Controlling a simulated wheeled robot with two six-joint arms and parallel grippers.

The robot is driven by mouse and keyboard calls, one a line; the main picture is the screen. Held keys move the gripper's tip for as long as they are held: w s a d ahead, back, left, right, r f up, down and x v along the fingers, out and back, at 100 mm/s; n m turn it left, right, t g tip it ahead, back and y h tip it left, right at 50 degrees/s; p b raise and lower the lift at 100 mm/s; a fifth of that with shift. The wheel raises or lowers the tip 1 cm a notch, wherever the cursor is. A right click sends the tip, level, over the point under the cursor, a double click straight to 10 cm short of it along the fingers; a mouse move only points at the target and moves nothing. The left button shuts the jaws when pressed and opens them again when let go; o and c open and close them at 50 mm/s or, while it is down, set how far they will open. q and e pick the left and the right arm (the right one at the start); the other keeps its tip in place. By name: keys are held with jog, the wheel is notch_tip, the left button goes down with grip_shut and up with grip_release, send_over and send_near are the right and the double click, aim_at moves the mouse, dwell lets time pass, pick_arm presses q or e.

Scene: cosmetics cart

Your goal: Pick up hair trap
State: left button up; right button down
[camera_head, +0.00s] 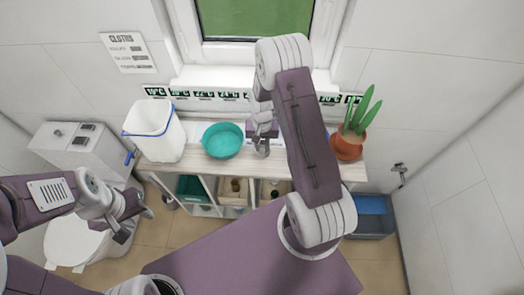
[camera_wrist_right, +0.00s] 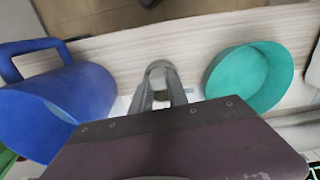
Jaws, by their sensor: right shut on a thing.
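My right gripper (camera_head: 262,150) is over the cart top, just right of the teal bowl. In the right wrist view its grey fingers (camera_wrist_right: 158,82) are closed around a small grey thing, which I take to be the hair trap; its shape is mostly hidden by the fingers. I see no other hair trap. My left gripper (camera_head: 143,212) hangs at the left, near the toilet and away from the cart; its jaw opening is too small to judge.
The teal bowl (camera_head: 222,141) and a white bin (camera_head: 155,132) stand on the cart top (camera_head: 185,170). A blue jug (camera_wrist_right: 60,108) is close to my right gripper. A potted plant (camera_head: 348,145) stands at the right end. Bins fill the lower shelf.

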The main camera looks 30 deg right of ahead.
jog(key=s+a+r+b, duration=0.2)
jog(key=s+r, duration=0.5)
jog(key=s, duration=0.4)
jog(key=shift+a+r, duration=0.25)
jog(key=shift+a, duration=0.55)
